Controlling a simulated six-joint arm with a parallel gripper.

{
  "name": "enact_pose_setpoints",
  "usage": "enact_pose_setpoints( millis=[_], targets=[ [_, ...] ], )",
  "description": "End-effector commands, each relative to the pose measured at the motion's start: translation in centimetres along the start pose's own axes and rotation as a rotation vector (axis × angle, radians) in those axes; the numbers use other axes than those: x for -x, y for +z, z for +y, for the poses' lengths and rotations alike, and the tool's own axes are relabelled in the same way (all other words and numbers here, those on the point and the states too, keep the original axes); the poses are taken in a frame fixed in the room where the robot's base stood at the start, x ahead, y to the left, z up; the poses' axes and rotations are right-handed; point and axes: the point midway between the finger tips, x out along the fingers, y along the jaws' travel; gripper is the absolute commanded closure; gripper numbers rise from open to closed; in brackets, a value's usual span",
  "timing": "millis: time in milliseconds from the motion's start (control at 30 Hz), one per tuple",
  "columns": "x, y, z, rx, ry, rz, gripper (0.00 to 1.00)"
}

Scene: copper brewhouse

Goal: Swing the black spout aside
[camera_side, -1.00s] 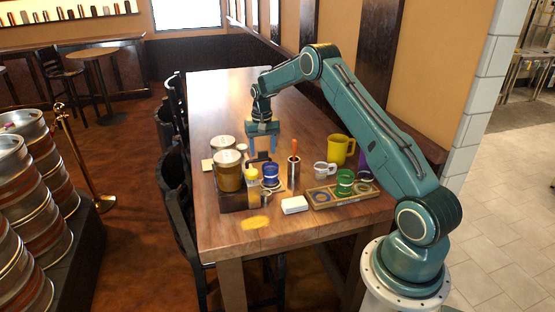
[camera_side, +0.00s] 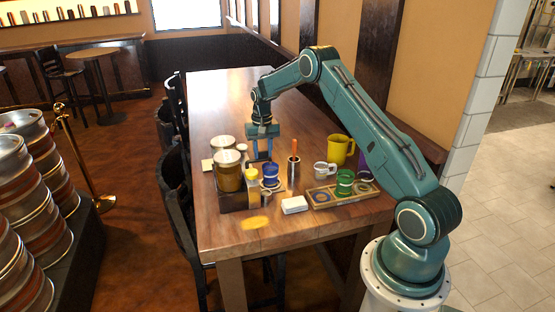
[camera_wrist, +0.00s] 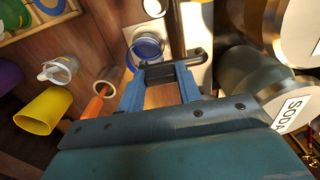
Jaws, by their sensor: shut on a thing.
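The black spout (camera_wrist: 172,70) shows in the wrist view as a dark bar, bent at its right end, with a dark post rising behind it. My gripper (camera_wrist: 161,72) has its two blue fingers on either side of the bar's middle part and is shut on it. In the side view my gripper (camera_side: 262,157) points down at the back of the dispenser group; its fingers hide most of the spout there. A blue cup (camera_wrist: 147,48) sits just beyond the spout in the wrist view, and also shows in the side view (camera_side: 270,171).
Two large canisters (camera_side: 229,174) stand left of the spout, with a yellow-capped bottle (camera_side: 252,178). Right are a steel cup with an orange-handled tool (camera_side: 294,173), a white mug (camera_side: 320,170), a yellow mug (camera_side: 341,149) and a compartment tray (camera_side: 322,198). The table behind is clear.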

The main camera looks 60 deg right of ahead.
Motion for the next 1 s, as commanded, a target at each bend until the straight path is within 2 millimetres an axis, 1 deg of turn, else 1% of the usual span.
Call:
enact_pose_setpoints(
  millis=[233, 467, 1000],
  targets=[
    [0.0, 0.4, 0.0, -0.058, 0.0, -0.001, 1.0],
    [0.1, 1.2, -0.2, -0.19, 0.0, 0.0, 1.0],
    [0.1, 3.7, -1.5, -0.675, 0.0, 0.001, 1.0]
  ],
)
